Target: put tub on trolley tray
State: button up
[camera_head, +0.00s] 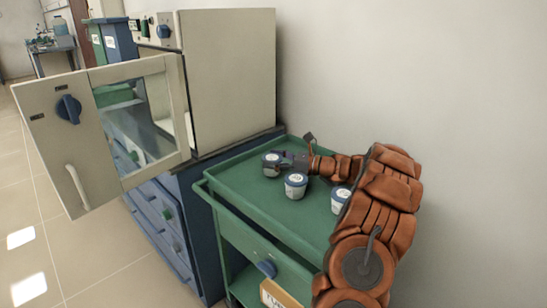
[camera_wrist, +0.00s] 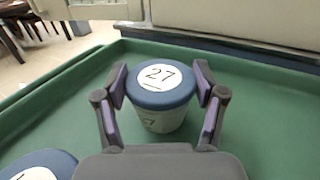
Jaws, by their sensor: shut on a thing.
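A tub with a blue lid and a white label reading 27 (camera_wrist: 160,85) is between the fingers of my gripper (camera_wrist: 163,98) in the wrist view. My gripper is shut on it, with purple pads at its two sides. In the head view the same tub (camera_head: 271,164) is at the far part of the green trolley tray (camera_head: 245,191), with my gripper (camera_head: 284,161) at its right. The tub looks upright and on or just above the tray floor; I cannot tell which.
A second tub (camera_head: 296,186) stands on the tray nearer to me, and a third (camera_head: 341,199) is partly hidden by my arm. A furnace (camera_head: 232,75) with its door (camera_head: 110,125) open stands left of the trolley, on a blue cabinet (camera_head: 196,218). The tray's near left part is clear.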

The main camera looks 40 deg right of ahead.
jog(key=o, duration=1.3)
jog(key=shift+c, duration=0.2)
jog(key=shift+r, duration=0.1)
jog(key=shift+r+b, duration=0.3)
jog(key=shift+r, duration=0.2)
jog(key=p+v, duration=0.1)
jog(key=v, duration=1.1)
